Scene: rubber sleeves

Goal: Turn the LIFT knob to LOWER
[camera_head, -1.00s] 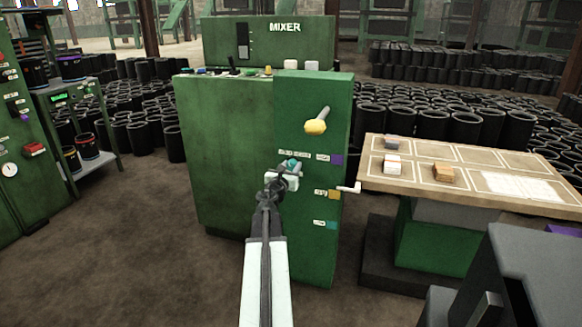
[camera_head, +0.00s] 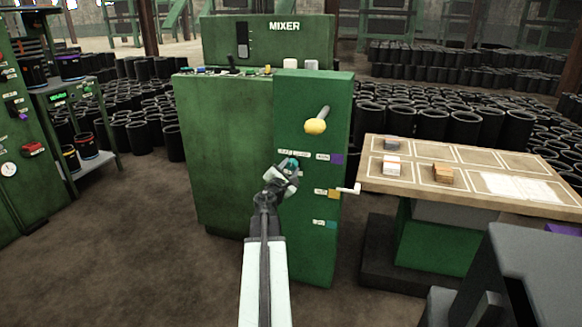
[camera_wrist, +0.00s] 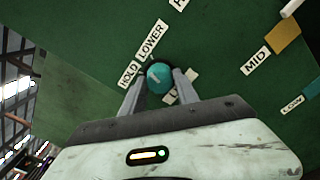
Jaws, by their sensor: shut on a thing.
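The teal LIFT knob (camera_wrist: 160,77) is on the green side panel of the mixer, and a bit of it shows in the head view (camera_head: 293,163). My gripper (camera_wrist: 158,88) is shut on it, one finger on each side, and is rolled to a slant in the head view (camera_head: 291,168).
A yellow-knobbed lever (camera_head: 316,126) sticks out above my gripper. A white-handled crank (camera_head: 348,189) juts from the panel at the right, beside MID. A wooden-topped table (camera_head: 470,205) with small blocks stands to the right. The floor at left is clear.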

